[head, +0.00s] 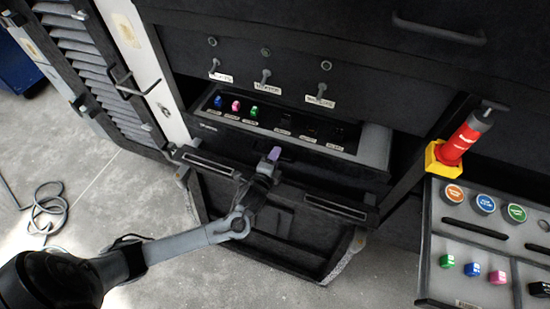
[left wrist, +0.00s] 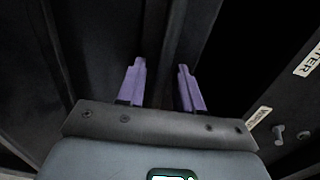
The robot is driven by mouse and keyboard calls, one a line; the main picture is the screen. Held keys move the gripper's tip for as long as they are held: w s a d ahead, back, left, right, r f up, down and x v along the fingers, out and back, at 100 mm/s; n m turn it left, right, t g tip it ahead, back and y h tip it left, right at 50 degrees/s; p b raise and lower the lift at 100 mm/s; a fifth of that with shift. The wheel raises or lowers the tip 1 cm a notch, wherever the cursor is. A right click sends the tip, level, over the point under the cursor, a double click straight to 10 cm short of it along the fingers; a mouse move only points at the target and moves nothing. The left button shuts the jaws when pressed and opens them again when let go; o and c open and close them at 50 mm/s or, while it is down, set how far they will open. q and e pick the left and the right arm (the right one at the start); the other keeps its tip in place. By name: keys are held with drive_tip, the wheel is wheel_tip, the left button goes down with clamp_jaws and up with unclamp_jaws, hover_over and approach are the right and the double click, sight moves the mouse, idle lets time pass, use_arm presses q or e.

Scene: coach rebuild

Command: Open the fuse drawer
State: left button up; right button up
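The fuse drawer (head: 375,147) is a dark unit in the cabinet. Its grey-rimmed top shows, with blue, pink and green fuses at its left and labelled dark slots at its right. My left gripper (head: 273,154) is just in front of the drawer's face, over the folded-down flap. In the left wrist view my left gripper (left wrist: 161,88) has its two purple fingers apart, with a dark surface behind the gap. I cannot tell whether they touch the drawer. The drawer's handle is not clear. My right gripper is not in view.
A dark flap (head: 335,207) with two slots hangs open below the drawer. Toggle switches (head: 266,76) line the panel above. A louvred door (head: 90,60) stands open at left. A red lever (head: 463,140) and a grey console (head: 450,228) are at right. A cable (head: 45,205) lies on the floor.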

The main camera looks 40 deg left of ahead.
use_arm(q)
clamp_jaws()
idle(0.4)
